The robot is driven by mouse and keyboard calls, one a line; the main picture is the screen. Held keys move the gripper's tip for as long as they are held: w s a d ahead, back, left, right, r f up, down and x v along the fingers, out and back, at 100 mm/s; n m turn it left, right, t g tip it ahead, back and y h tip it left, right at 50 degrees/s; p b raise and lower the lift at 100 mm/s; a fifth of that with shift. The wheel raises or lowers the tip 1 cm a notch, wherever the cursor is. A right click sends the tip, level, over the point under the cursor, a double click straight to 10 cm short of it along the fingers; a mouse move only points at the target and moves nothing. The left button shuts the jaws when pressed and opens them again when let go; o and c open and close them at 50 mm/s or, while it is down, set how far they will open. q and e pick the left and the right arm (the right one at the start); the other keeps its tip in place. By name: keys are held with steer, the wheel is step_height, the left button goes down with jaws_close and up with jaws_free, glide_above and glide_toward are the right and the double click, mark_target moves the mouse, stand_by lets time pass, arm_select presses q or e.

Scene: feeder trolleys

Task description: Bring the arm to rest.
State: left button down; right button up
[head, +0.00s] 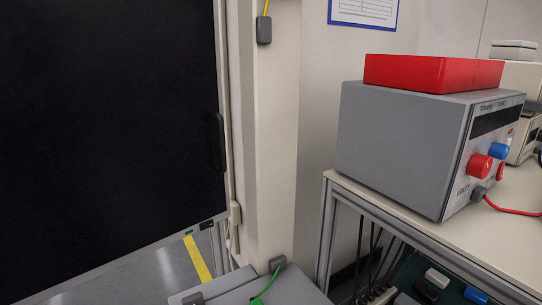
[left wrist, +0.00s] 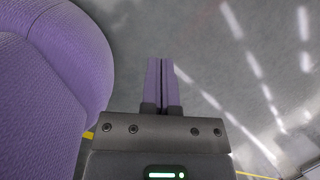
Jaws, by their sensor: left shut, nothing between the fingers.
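My left gripper (left wrist: 162,82) shows in the left wrist view with its two purple fingers side by side and touching. It is shut and holds nothing. Behind the fingers is a grey, shiny floor with light streaks. A large rounded purple form fills the left of that view, close to the gripper; it looks like a part of my own body. Neither gripper shows in the head view, and my right gripper is in neither view.
In the head view a bench (head: 508,245) at the right bears a grey instrument (head: 395,145) with a red box (head: 432,73) on top. A big black panel (head: 105,130) stands at the left, beside a cream post (head: 275,140). A yellow floor stripe (head: 197,260) lies below.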

arm_select(q)
steer(key=d+f+h, duration=0.2)
steer(key=d, duration=0.9)
steer(key=w+r+t+p, duration=0.1)
steer(key=w+r+p, duration=0.2)
steer(key=r+p, duration=1.2)
steer(key=shift+w+a+r+n+t+p, duration=0.15)
steer(key=shift+w+r+n+t+p, duration=0.2)
steer(key=shift+p, duration=0.45)
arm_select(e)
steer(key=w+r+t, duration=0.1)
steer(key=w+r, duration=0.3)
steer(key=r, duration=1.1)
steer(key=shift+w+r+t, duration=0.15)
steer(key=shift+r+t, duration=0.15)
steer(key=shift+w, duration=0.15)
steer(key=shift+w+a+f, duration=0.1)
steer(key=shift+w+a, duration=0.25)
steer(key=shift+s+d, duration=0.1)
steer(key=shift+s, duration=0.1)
